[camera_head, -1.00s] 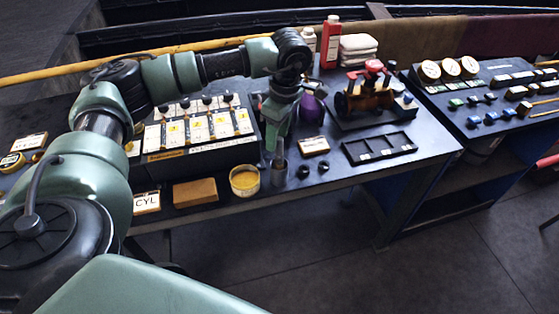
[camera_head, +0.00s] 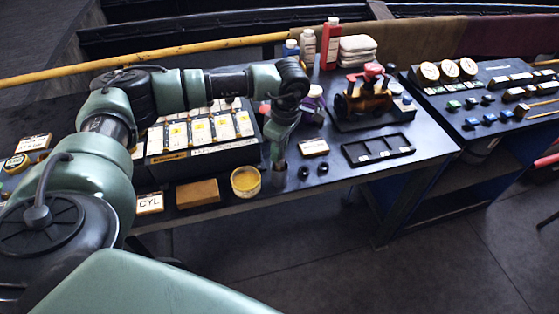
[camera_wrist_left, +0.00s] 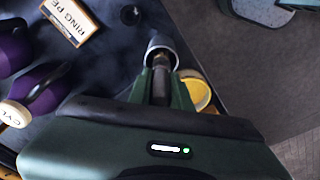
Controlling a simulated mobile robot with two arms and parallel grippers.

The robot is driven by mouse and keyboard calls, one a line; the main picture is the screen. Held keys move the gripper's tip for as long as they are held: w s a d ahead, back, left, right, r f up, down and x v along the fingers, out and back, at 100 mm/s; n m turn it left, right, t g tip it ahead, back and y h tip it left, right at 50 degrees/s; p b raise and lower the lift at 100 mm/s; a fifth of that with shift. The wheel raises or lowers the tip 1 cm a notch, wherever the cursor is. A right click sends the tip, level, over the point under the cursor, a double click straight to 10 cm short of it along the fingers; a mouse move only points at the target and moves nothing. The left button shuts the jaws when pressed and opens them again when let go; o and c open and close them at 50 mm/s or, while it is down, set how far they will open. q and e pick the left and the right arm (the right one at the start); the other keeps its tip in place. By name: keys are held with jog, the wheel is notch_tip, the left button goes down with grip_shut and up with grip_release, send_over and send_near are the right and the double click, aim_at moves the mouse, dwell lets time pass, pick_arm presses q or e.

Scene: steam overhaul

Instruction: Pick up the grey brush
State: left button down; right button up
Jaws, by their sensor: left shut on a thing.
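The grey brush (camera_head: 279,176) stands upright near the front edge of the bench, and only its grey lower part shows in the head view. My left gripper (camera_head: 279,157) points down over it and is shut on its upper part. In the left wrist view the jaws (camera_wrist_left: 161,75) close on a narrow dark-brown shaft, with the round grey part of the brush (camera_wrist_left: 160,42) beyond them. I cannot tell whether it touches the bench. My right gripper is not in view.
A pot with yellow contents (camera_head: 245,181) stands close left of the brush. A shallow black tray (camera_head: 377,150) lies further right. A brown block (camera_head: 197,193) is left of the pot.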

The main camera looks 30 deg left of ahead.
pick_arm(q)
jog(key=shift+r, duration=0.45)
notch_tip(320, 180, up, 19)
jog(key=b, duration=0.4)
jog(key=shift+f, duration=0.1)
dwell(0.4)
